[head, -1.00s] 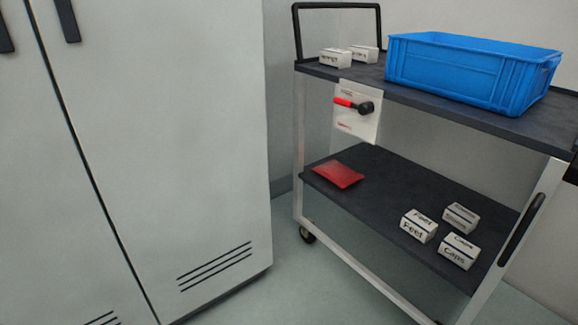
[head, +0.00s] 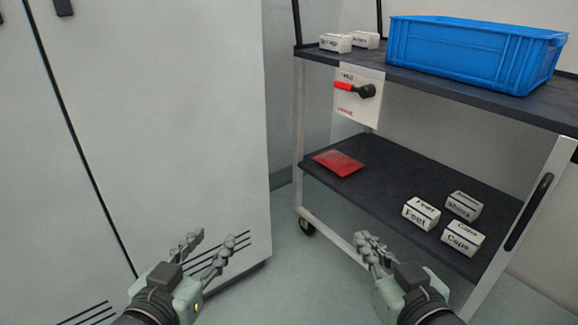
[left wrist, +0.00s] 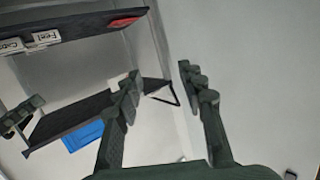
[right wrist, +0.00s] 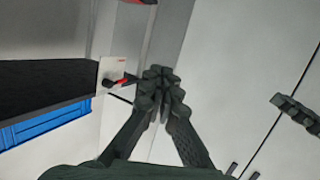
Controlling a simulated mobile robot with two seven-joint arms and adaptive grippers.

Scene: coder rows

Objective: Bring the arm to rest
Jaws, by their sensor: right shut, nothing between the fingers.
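My left gripper (head: 205,248) is in the lower left of the head view, in front of the pale cabinet. Its fingers are spread apart and nothing is between them; the left wrist view shows the gap between its fingertips (left wrist: 160,85). My right gripper (head: 368,245) is in the lower middle of the head view, in front of the cart's lower shelf. Its fingertips are together, as the right wrist view (right wrist: 161,85) also shows, and it holds nothing.
A pale cabinet (head: 170,110) stands at left. A cart at right has a dark lower shelf (head: 390,185) with a red packet (head: 338,163) and several labelled boxes (head: 421,214). A blue crate (head: 470,55) sits on its upper shelf. A panel (head: 358,97) with a red-and-black handle hangs below.

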